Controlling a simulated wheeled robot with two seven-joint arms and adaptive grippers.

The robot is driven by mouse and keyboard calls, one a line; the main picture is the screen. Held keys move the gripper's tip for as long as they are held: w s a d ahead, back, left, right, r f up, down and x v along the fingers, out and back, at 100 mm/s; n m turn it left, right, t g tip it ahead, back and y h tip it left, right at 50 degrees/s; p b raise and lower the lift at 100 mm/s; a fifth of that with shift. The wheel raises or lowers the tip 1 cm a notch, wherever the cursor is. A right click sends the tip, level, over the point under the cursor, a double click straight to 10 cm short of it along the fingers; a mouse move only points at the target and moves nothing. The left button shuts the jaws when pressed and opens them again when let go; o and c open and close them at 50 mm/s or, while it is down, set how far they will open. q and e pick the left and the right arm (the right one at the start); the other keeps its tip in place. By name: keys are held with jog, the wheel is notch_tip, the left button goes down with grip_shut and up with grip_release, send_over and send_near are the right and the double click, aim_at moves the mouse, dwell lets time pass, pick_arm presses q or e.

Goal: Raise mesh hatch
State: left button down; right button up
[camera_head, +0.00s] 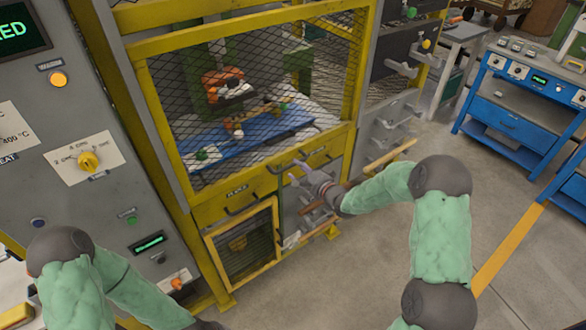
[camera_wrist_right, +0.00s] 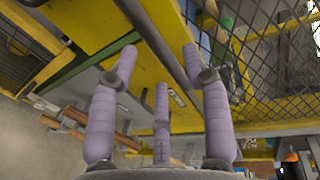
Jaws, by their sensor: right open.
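The mesh hatch (camera_head: 163,130) is a large yellow-framed black wire panel in the middle of the head view. It appears lowered over the machine's front. A yellow drawer-like strip with dark bar handles (camera_head: 240,208) and a label runs below it. My right gripper (camera_head: 299,172) is in front of this strip's right part, fingers spread, holding nothing. In the right wrist view its lilac fingers (camera_wrist_right: 160,66) are apart, with a dark bar (camera_wrist_right: 165,45) crossing between and beyond them. I cannot tell whether they touch it. My left arm enters at lower left; its gripper is outside the frame.
Behind the mesh lie a blue bed (camera_head: 260,130) and an orange-and-white part (camera_head: 222,84). A smaller mesh door (camera_head: 245,245) sits below. A grey control panel (camera_head: 50,110) stands left, a blue bench (camera_head: 520,105) right. The floor between is clear.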

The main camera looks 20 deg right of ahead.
aim_at(292, 166)
jog(key=shift+b+x, duration=0.4)
jog(key=shift+x, duration=1.8)
grip_shut()
